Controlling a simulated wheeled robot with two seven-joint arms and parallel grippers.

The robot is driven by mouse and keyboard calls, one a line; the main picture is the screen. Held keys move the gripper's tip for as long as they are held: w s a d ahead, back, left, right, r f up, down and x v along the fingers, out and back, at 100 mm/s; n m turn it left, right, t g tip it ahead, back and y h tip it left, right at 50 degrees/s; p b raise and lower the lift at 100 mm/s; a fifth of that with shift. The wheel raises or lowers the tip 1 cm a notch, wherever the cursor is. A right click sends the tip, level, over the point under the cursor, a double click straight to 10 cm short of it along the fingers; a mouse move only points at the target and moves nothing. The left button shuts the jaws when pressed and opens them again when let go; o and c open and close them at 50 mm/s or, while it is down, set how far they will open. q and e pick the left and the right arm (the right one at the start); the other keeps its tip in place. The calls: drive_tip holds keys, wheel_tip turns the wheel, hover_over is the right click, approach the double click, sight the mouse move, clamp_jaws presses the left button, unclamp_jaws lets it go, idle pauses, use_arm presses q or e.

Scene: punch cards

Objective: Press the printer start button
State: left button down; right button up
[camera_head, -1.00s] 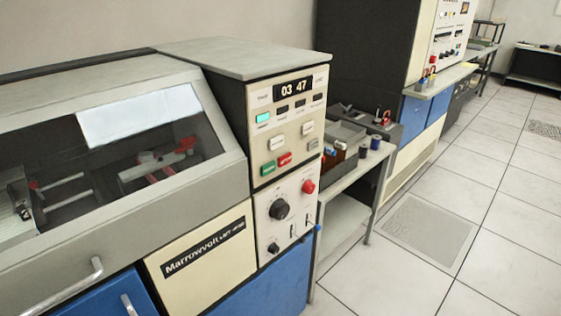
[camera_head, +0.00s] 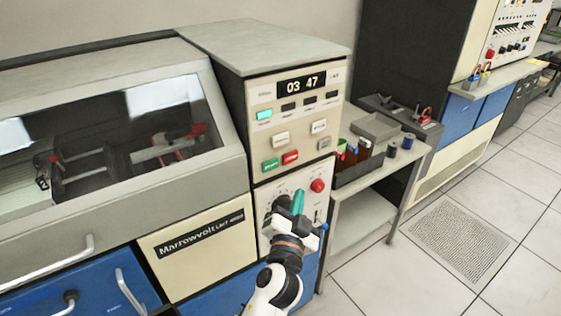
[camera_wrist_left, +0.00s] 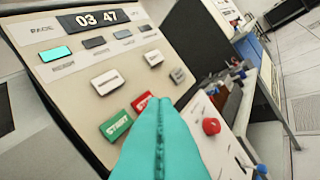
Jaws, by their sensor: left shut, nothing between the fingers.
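The green start button (camera_head: 271,165) is on the cream control panel of the printer, left of a red button (camera_head: 290,157). In the left wrist view the green button (camera_wrist_left: 116,125) reads START and is just left of my fingers. My left gripper (camera_head: 298,193) has teal fingers, closed together and empty, pointing up at the panel from below. In the head view its tips are below and right of the green button. In the left wrist view the fingers (camera_wrist_left: 157,102) partly cover the red button (camera_wrist_left: 142,101). I cannot tell the gap to the panel. My right gripper is not in view.
Several white buttons and a 03 47 display (camera_head: 302,85) are above. A round red knob (camera_head: 317,185) is on the lower panel, close to my gripper. A small side table (camera_head: 372,178) with bottles and trays stands right of the printer. Tiled floor is clear further right.

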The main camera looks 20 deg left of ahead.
sight(278, 161)
use_arm(q)
drive_tip(key=shift+s+a+r, duration=0.1)
drive_tip(key=shift+a+r, duration=0.05)
drive_tip(key=shift+r, duration=0.1)
drive_tip(key=w+a+p, duration=0.2)
drive_tip(key=w+a, duration=0.3)
drive_tip(key=a, duration=0.2)
drive_tip(key=shift+w, duration=0.25)
idle(2.2)
drive_tip(key=shift+w+a, duration=0.25)
drive_tip(key=shift+a, duration=0.05)
